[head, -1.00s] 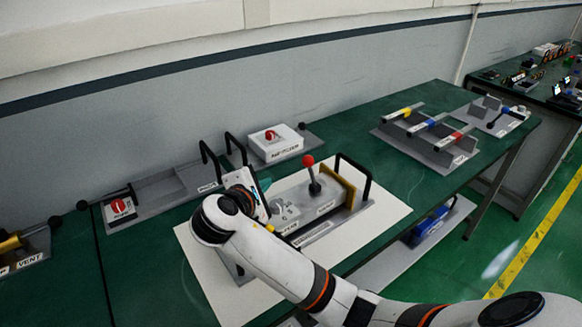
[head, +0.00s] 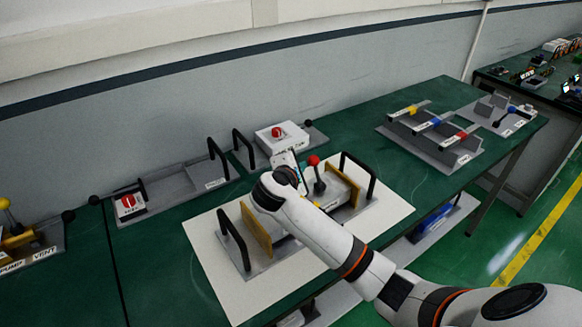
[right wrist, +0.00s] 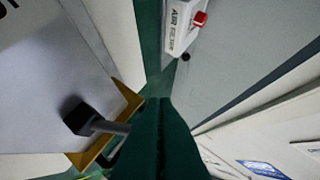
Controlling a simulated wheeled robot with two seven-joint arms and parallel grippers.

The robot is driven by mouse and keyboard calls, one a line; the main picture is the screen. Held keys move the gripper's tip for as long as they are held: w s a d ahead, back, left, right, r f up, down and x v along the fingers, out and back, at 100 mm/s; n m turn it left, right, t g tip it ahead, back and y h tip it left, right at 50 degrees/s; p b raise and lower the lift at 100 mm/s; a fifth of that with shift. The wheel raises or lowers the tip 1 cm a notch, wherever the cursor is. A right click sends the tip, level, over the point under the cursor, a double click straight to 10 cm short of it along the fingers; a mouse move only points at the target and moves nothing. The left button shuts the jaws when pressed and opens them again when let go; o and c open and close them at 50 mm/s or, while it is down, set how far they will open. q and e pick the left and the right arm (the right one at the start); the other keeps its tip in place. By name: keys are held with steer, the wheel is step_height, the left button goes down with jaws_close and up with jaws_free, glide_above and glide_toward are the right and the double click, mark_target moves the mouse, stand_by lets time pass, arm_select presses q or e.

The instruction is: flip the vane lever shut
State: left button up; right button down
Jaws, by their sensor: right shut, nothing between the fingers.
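A lever with a red ball knob (head: 314,160) stands roughly upright, leaning slightly left, on a grey unit in the middle of the head view. Its label is hidden or unreadable, so I cannot confirm that it is the vane lever. My right gripper (head: 302,184) is shut and empty, just left of the lever. I cannot tell whether they touch. My arm hides part of the unit. In the right wrist view my shut dark green fingers (right wrist: 160,135) fill the lower middle, and the red ball does not show. My left gripper is out of view.
The unit has yellow end plates (head: 256,231) and black handles (head: 233,240) at both ends, and sits on a white sheet (head: 205,252). A white box with a red button (head: 278,132) stands behind.

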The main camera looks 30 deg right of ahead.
mark_target(316, 164)
steer(key=shift+s+r+m+t+b, duration=0.15)
steer(key=shift+s+m+t+b, duration=0.35)
steer(key=shift+t, duration=0.2)
stand_by(0.6)
steer(key=shift+s+h, duration=0.1)
steer(key=shift+h, duration=0.2)
steer(key=shift+s+d+m+t+b, duration=0.1)
steer(key=shift+s+m+t+b, duration=0.45)
steer(key=shift+b, duration=0.4)
steer(key=s+m+t+h+b, duration=0.1)
steer(key=b, duration=0.2)
steer(key=s+m+t+h+b, duration=0.1)
steer(key=m+b, duration=0.1)
steer(key=b, duration=0.2)
steer(key=shift+s+d+f, duration=0.15)
steer(key=shift+s+f, duration=0.05)
steer(key=shift+s, duration=0.05)
steer(key=shift+s+r+m+t+h+b, duration=0.3)
steer(key=shift+m+t+b, duration=0.2)
steer(key=shift+b, duration=0.3)
